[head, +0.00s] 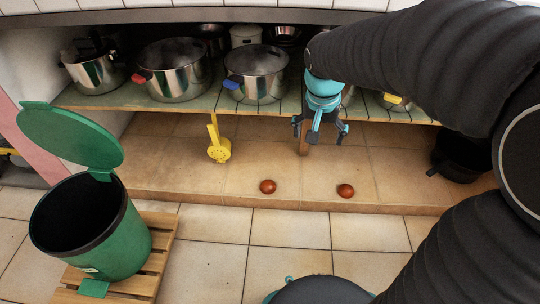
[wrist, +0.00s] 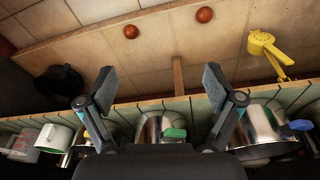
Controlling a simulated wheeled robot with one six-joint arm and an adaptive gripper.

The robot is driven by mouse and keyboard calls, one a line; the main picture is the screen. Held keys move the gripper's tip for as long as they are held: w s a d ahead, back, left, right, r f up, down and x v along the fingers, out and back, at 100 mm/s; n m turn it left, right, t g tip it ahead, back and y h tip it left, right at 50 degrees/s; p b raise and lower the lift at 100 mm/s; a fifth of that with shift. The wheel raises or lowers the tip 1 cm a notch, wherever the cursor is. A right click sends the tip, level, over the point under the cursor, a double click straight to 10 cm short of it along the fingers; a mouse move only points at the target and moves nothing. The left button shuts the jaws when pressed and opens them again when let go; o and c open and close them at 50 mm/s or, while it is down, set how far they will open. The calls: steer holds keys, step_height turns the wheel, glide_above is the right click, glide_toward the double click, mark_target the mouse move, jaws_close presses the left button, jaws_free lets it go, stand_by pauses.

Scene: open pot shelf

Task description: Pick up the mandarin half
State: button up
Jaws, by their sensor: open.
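Two small, round, reddish-brown things lie apart on the tiled step below the shelf; I cannot tell whether either is the mandarin half. The left one (head: 268,186) shows in the wrist view (wrist: 204,14) near the top edge. The right one (head: 346,190) shows in the wrist view (wrist: 131,31) to its left. My gripper (head: 318,132) hangs in front of the shelf edge, above and behind both round things. In the wrist view my gripper (wrist: 158,85) is open, with nothing between its fingers.
A black pot (wrist: 58,84) sits under the shelf. Floor tiles ahead are clear.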

steer(key=w+a+f+g+b, duration=0.1)
steer(key=w+a+f, duration=0.15)
steer(key=f, duration=0.25)
steer(key=w+a+f+m+h, duration=0.1)
steer(key=w+a+f, duration=0.15)
steer(key=f, duration=0.25)
steer(key=w+a+f+g+b, duration=0.1)
steer(key=w+a+f, duration=0.1)
steer(key=w+f, duration=0.25)
steer(key=m+h+b, duration=0.3)
steer(key=m, duration=1)
glide_toward(265, 183)
steer(key=d+f, duration=0.2)
steer(key=shift+a+f+m, duration=0.15)
steer(key=shift+a+m, duration=0.1)
steer(key=shift+m, duration=0.45)
steer(key=shift+x, duration=3.8)
steer(key=shift+c, duration=0.2)
steer(key=shift+a, duration=0.1)
steer(key=c, duration=1.2)
